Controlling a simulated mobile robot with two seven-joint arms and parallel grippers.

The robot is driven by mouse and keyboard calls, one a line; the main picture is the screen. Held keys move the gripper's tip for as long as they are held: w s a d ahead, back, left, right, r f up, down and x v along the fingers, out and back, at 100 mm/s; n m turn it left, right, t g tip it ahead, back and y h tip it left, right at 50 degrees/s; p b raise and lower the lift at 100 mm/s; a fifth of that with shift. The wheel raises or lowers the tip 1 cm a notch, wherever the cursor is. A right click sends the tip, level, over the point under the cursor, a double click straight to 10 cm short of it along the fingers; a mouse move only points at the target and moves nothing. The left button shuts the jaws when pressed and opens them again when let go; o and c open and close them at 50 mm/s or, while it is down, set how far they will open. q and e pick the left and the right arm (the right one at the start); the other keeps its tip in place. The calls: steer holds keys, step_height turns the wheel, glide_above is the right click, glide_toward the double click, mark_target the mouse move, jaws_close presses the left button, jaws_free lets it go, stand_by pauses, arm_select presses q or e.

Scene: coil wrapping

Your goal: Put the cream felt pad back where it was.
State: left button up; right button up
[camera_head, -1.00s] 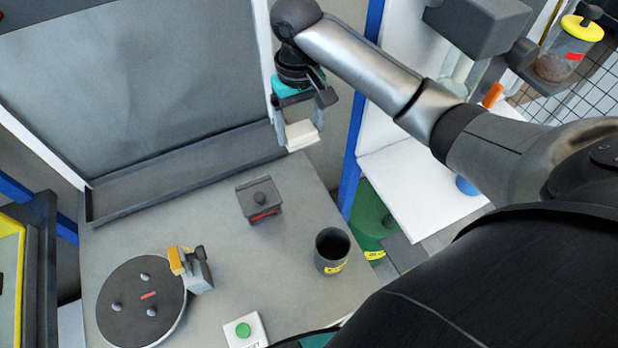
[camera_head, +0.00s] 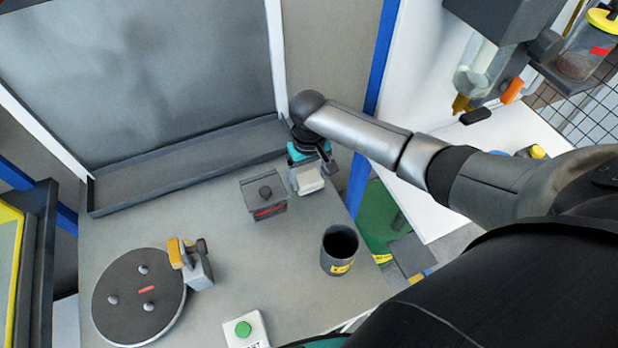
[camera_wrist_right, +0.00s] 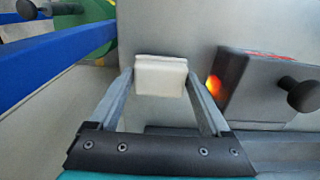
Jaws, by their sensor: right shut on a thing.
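The cream felt pad (camera_head: 309,186) is a small pale block between the fingers of my right gripper (camera_head: 308,181). In the right wrist view the pad (camera_wrist_right: 160,76) sits at the fingertips of the right gripper (camera_wrist_right: 160,82), with a finger on either side. In the head view the pad is near the right edge of the grey table (camera_head: 222,236), right of the dark box with a knob (camera_head: 265,198). I cannot tell whether the pad touches the table. My left gripper is not in view.
A dark cup (camera_head: 339,248) stands in front of the right gripper. A round turntable (camera_head: 125,310) with pegs is at the left, with a clamp (camera_head: 196,262) beside it. A green button box (camera_head: 245,331) is at the front. A glow (camera_wrist_right: 214,86) shows at the knobbed box's side.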

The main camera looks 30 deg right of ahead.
mark_target(309, 178)
steer(key=shift+f, duration=0.3)
steer(key=shift+f, duration=0.1)
steer(key=o, duration=1.1)
steer(key=shift+o, duration=0.2)
step_height(309, 178, up, 12)
steer(key=p, duration=0.2)
steer(key=shift+r+p, duration=0.2)
steer(key=shift+p, duration=0.1)
